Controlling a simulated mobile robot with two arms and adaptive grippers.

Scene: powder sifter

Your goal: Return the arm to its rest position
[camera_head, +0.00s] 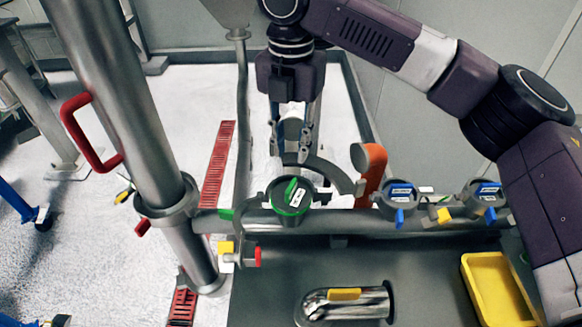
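My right arm (470,75) comes in from the upper right, bends over the pipework and hangs its wrist down in the upper middle. My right gripper (291,152) points downward, its two fingers apart with nothing seen held between them. It is just behind and above a round valve with a green handle (291,193) on the horizontal pipe. A grey curved bracket (330,172) shows beside and behind the fingertips. Whether the fingers touch it I cannot tell. My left gripper is not in view.
A thick vertical pipe (125,90) with a red handle (78,130) stands at left. The horizontal pipe (345,222) carries blue-handled valves (400,195). An orange lever (373,170) stands right of the gripper. A yellow tray (489,258) lies lower right, below my arm.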

